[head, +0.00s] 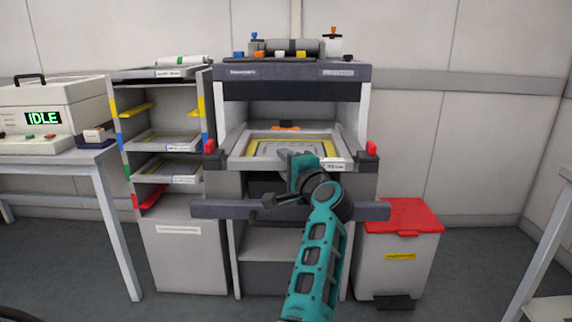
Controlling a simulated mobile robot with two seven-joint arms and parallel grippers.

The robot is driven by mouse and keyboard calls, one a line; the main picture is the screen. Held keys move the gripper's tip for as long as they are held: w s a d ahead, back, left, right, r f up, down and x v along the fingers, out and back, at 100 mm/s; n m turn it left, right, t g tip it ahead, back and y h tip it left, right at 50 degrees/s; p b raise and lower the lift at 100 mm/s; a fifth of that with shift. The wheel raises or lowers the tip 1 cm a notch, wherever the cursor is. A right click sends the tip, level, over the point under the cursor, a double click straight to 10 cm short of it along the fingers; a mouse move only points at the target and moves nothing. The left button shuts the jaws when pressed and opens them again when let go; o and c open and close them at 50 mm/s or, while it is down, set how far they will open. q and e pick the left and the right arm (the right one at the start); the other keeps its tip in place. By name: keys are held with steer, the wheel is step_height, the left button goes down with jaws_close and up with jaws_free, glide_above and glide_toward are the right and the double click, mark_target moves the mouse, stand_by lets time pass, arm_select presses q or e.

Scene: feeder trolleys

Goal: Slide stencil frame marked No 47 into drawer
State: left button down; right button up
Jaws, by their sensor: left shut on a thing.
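The stencil frame (236,152) lies in the open bay of the middle machine, with a pale rim, a yellow border and a grey sheet. A white label (333,165) sits on its front edge, too small to read surely. My left gripper (297,165) is at the middle of that front edge, shut on the frame; the gripper hides part of the edge and the fingertips are not clear. The drawer is the machine's bay (351,125), with red blocks (210,147) at both sides of its front. My right gripper is not in view.
A dark bar (222,209) crosses the machine's front below the frame. A rack (163,216) with several shelves and more frames stands at left. A table (62,157) holds a device reading IDLE (52,92). A red-lidded bin (398,262) stands at right.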

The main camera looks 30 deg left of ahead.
arm_select(q)
steer(key=shift+w+a+r, duration=0.15)
steer(key=shift+w+a, duration=0.25)
steer(key=shift+w, duration=0.35)
steer(key=c, duration=0.9)
jaws_free()
steer(key=o, duration=0.3)
steer(key=shift+f, duration=0.25)
steer(key=o, duration=0.6)
steer(key=shift+s+r, duration=0.1)
steer(key=shift+d+r, duration=0.1)
steer(key=shift+r, duration=0.25)
